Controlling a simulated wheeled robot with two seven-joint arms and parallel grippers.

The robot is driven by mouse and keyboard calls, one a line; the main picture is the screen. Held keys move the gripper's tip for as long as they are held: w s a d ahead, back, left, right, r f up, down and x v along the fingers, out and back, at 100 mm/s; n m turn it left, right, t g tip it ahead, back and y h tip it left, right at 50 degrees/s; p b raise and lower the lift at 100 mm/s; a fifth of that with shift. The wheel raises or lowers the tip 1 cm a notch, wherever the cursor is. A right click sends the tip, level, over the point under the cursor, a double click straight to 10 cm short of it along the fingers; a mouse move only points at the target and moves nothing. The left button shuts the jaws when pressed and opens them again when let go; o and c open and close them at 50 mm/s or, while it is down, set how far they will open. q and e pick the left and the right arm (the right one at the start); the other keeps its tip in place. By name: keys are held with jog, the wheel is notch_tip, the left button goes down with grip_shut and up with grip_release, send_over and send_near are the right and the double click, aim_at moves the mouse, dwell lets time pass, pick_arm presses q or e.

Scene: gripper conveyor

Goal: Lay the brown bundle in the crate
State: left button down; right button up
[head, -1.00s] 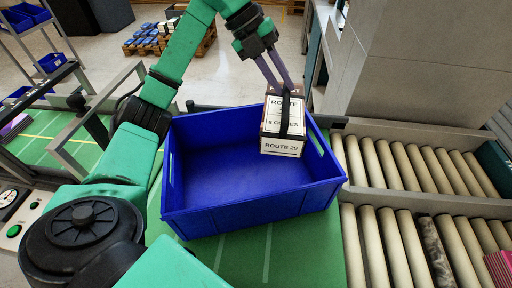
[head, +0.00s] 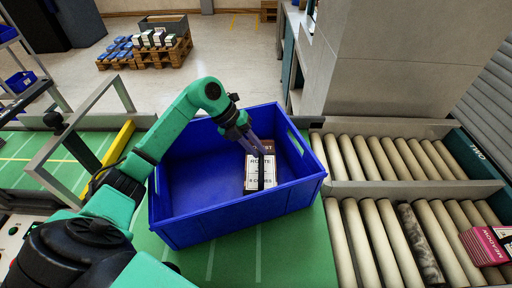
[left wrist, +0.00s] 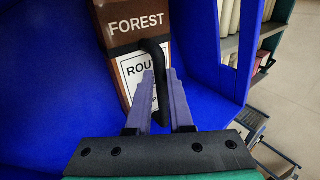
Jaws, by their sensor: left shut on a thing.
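The brown bundle (head: 252,183) has white labels, the word FOREST on its brown face and a black strap. It is inside the blue crate (head: 240,220), towards the right wall. My left gripper (head: 262,150) reaches down into the crate from above and is shut on the bundle's black strap. In the left wrist view, the two purple fingers (left wrist: 160,82) close around the strap of the bundle (left wrist: 137,25). I cannot tell whether the bundle touches the crate's floor. My right gripper is not in view.
The crate stands on a green belt (head: 290,243). Roller conveyors (head: 395,160) lie to its right, with a pink MEADOW bundle (head: 487,244) on the near one. The crate's left part is empty. A grey pillar (head: 400,70) stands behind the rollers.

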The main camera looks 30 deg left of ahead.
pick_arm(q)
jog(key=c, duration=0.8)
grip_release()
jog(key=b+v, duration=0.1)
jog(key=v, duration=1.1)
jog(key=shift+b, duration=0.3)
